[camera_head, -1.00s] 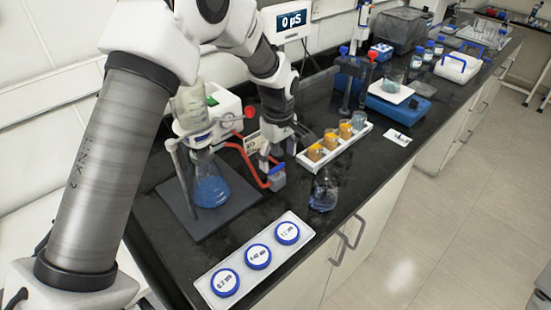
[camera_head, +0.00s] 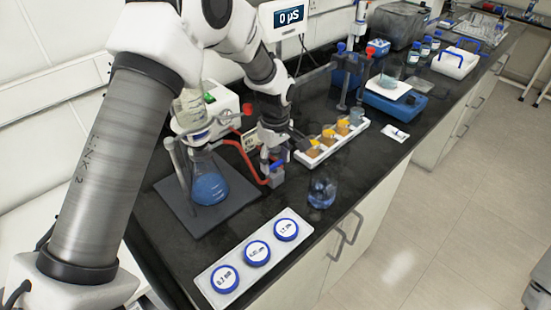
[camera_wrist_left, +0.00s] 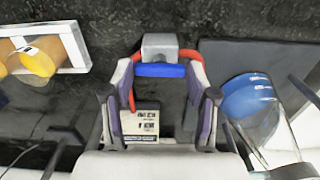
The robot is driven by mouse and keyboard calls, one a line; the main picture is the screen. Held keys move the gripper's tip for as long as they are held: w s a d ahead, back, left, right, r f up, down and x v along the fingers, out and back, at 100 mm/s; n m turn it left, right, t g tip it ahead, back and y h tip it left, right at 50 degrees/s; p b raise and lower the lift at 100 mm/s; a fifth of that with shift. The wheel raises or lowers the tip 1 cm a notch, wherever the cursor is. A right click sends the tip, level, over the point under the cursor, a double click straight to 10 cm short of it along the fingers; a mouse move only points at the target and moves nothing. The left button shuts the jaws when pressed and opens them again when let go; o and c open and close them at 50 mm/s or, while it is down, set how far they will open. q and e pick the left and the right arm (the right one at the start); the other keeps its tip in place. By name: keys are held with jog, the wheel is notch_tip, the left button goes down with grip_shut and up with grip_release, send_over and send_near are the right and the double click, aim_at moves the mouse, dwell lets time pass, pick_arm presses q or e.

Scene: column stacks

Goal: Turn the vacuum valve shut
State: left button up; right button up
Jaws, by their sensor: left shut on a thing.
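The vacuum valve (camera_head: 275,181) is a small grey block with a blue handle (camera_head: 278,165), on the red hose beside the flask stand. In the left wrist view the grey valve body (camera_wrist_left: 159,46) is at the top centre, with the blue handle (camera_wrist_left: 160,70) lying crosswise just below it. My left gripper (camera_head: 273,160) is down at the valve. In the wrist view its two fingers (camera_wrist_left: 160,78) stand at either end of the blue handle, shut on it. The fingers partly hide the valve in the head view. My right gripper is not in view.
A flask of blue liquid (camera_head: 209,187) stands left of the valve on a dark base (camera_head: 190,222). A white rack (camera_head: 335,144) of orange-filled vessels is to the right. A glass beaker (camera_head: 322,193) and a tray of blue-rimmed labelled discs (camera_head: 270,266) are nearer the front.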

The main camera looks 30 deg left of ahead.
pick_arm(q)
jog(key=m+p, duration=0.2)
jog(key=m, duration=0.2)
jog(key=m+p, duration=0.2)
jog(key=m, duration=0.2)
jog(key=shift+s+m, duration=0.1)
jog(key=shift+m, duration=0.2)
jog(key=m+p, duration=0.1)
jog(key=m, duration=0.3)
jog(key=shift+m, duration=0.3)
jog(key=m, duration=0.4)
jog(key=shift+a+f+p, duration=0.1)
jog(key=shift+p, duration=0.3)
jog(key=shift+m, duration=0.3)
jog(key=o, duration=1.2)
jog(key=shift+c, duration=0.2)
jog(key=shift+w, duration=0.2)
